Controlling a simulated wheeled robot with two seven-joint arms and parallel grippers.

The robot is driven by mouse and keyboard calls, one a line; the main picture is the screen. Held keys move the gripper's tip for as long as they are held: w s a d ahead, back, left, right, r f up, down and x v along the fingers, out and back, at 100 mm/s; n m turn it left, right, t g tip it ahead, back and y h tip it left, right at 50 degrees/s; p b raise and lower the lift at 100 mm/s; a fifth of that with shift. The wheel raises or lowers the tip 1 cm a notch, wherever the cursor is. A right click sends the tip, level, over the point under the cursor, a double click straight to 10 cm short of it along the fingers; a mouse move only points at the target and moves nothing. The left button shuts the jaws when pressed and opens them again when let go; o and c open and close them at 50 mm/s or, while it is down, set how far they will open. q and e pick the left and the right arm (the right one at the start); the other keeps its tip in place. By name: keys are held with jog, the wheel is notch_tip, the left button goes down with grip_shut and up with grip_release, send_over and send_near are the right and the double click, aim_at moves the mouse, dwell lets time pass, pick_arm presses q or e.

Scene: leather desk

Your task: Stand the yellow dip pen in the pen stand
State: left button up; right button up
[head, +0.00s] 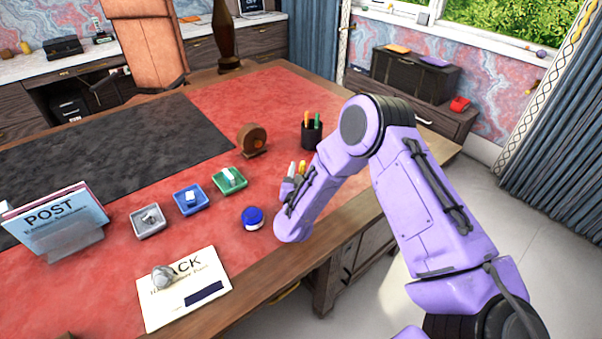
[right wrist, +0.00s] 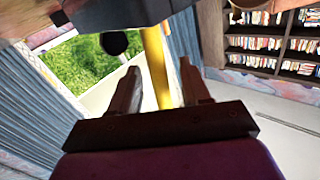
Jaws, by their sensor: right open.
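The yellow dip pen (right wrist: 155,60) shows in the right wrist view as a yellow shaft between the two fingers of my right gripper (right wrist: 157,68). The jaws are open, with a gap visible beside the shaft. In the head view a yellow tip (head: 302,166) shows beside my right gripper (head: 291,183), which is mostly hidden by my purple forearm. A black cup (head: 311,132) holding an orange and a green pen, apparently the pen stand, stands just beyond, near the desk's right edge. My left gripper is out of view.
A round brown wooden object (head: 252,140) stands left of the cup. A blue round pot (head: 252,218), small green (head: 240,186), blue (head: 178,211) and grey (head: 137,233) trays, a paper sheet (head: 215,262) and a letter rack (head: 60,250) lie farther left.

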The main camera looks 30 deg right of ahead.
grip_shut()
